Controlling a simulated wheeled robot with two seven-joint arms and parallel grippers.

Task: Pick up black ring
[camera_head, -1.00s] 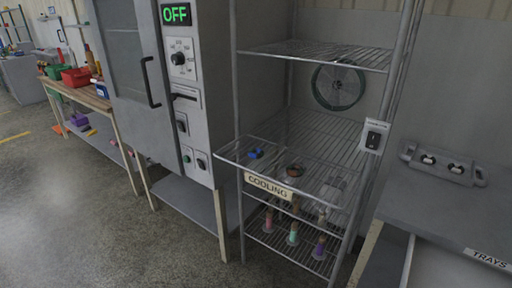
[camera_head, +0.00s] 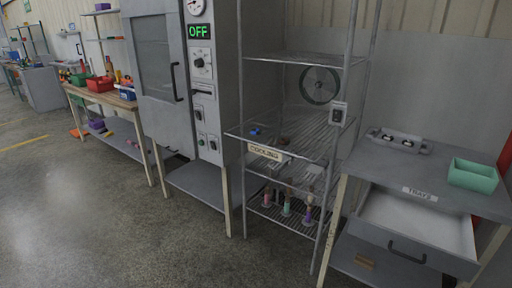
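Neither of my grippers is in view. No black ring can be made out with certainty. Two small dark round pieces with pale parts sit on a grey fixture (camera_head: 372,134) on the right-hand bench; they are too small to tell if they are rings. A small dark brown item (camera_head: 284,140) lies on the wire shelf of the cooling rack, with a blue item (camera_head: 255,131) to its left.
The cooling rack (camera_head: 262,151) stands between the cabinet marked OFF (camera_head: 220,90) and the bench. An open drawer (camera_head: 400,248) juts out below the bench top. A green bin (camera_head: 472,175) stands at right. Floor at front left is clear.

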